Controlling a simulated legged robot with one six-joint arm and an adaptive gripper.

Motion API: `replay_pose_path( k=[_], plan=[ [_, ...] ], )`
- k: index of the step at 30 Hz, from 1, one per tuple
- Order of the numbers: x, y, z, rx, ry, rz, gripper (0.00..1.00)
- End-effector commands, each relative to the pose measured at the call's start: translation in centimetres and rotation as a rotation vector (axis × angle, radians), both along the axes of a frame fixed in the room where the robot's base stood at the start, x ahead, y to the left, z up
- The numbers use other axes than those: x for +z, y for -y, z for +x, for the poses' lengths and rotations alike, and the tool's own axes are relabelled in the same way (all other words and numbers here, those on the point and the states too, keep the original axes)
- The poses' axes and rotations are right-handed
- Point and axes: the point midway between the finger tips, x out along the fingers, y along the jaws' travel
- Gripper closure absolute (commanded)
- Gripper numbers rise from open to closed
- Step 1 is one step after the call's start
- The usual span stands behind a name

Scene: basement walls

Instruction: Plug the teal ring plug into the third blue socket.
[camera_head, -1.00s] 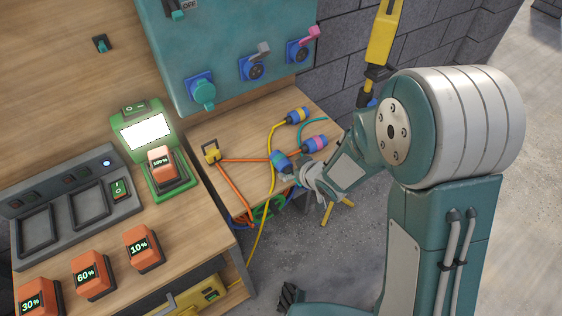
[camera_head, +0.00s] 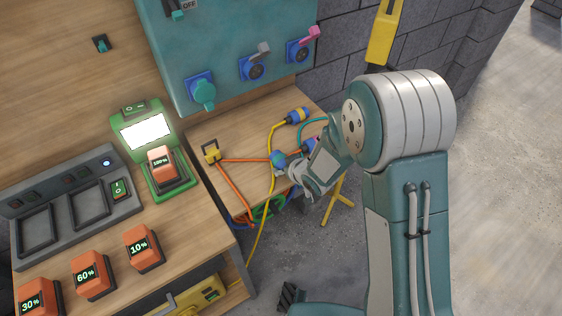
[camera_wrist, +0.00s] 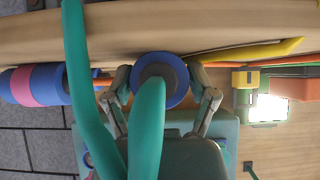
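The teal ring plug (camera_head: 278,158) lies on the lower wooden shelf, mostly blue, its ring hardly showing. In the wrist view I see a blue plug end (camera_wrist: 178,94) with a teal cable, centred between the fingers of my gripper (camera_wrist: 160,76). The fingers stand at either side, very close to the plug; contact cannot be made out. In the head view my gripper (camera_head: 290,168) is at the plug. The third blue socket (camera_head: 299,51), with its pink lid raised, is at the right of the teal panel.
The first socket has a teal cap (camera_head: 204,95); the second has a raised grey lid (camera_head: 263,48). A pink ring plug (camera_wrist: 42,85) lies close beside my gripper. A yellow ring plug (camera_head: 297,116) and loose cables lie on the shelf. The block wall stands behind.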

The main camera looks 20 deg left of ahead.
Motion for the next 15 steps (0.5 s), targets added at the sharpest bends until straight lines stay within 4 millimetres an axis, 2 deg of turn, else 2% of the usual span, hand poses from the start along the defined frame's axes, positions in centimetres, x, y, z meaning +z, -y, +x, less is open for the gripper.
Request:
replay_pose_path(
  k=[1, 2, 3, 8, 15],
  plan=[
    [0.0, 0.0, 0.0, 0.0, 0.0, 0.0, 0.74],
    [0.0, 0.0, 0.0, 0.0, 0.0, 0.0, 0.88],
    [0.0, 0.0, 0.0, 0.0, 0.0, 0.0, 0.91],
    [0.1, 0.0, 0.0, 0.0, 0.0, 0.0, 0.91],
    [1.3, 0.0, 0.0, 0.0, 0.001, 0.002, 0.91]
  ],
)
